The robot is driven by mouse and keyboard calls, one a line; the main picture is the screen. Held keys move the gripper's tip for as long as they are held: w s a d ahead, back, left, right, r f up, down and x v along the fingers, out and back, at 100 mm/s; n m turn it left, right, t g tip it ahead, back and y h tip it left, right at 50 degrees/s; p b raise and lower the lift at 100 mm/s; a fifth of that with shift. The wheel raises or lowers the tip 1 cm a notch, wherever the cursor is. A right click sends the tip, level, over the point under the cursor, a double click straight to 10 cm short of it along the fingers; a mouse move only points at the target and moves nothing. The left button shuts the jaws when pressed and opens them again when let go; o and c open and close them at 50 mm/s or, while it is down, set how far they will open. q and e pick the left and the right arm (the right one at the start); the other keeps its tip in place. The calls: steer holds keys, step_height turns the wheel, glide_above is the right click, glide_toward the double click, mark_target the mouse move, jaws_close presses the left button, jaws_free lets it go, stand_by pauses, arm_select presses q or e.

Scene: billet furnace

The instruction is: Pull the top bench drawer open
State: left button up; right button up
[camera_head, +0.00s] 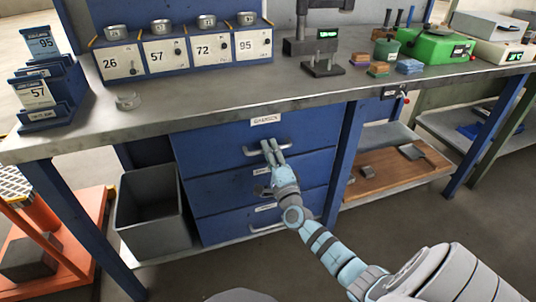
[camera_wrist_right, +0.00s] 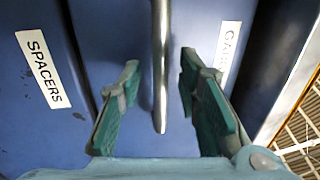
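The top bench drawer (camera_head: 215,147) is a blue front under the worktop, flush with the drawers below. Its grey bar handle (camera_head: 283,146) shows in the head view. In the right wrist view the handle (camera_wrist_right: 160,65) runs upright between my fingers. My right gripper (camera_head: 269,150) is at this handle, open, with a finger on each side and visible gaps to the bar. It also shows in the right wrist view (camera_wrist_right: 158,75). A white label starting "GA" (camera_wrist_right: 228,58) is right of the handle, and a "SPACERS" label (camera_wrist_right: 43,68) is left. My left gripper is not in view.
The grey worktop (camera_head: 190,112) overhangs the drawers. A grey bin (camera_head: 150,205) stands left of them. A wooden shelf board (camera_head: 395,175) with metal parts lies to the right, beyond a blue leg (camera_head: 345,160). The floor in front is mostly clear.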

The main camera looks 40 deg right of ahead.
steer(key=shift+w+d+r, duration=0.15)
steer(key=shift+w, duration=0.4)
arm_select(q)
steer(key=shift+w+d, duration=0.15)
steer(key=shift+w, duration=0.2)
arm_select(e)
steer(key=shift+c, duration=0.3)
jaws_close()
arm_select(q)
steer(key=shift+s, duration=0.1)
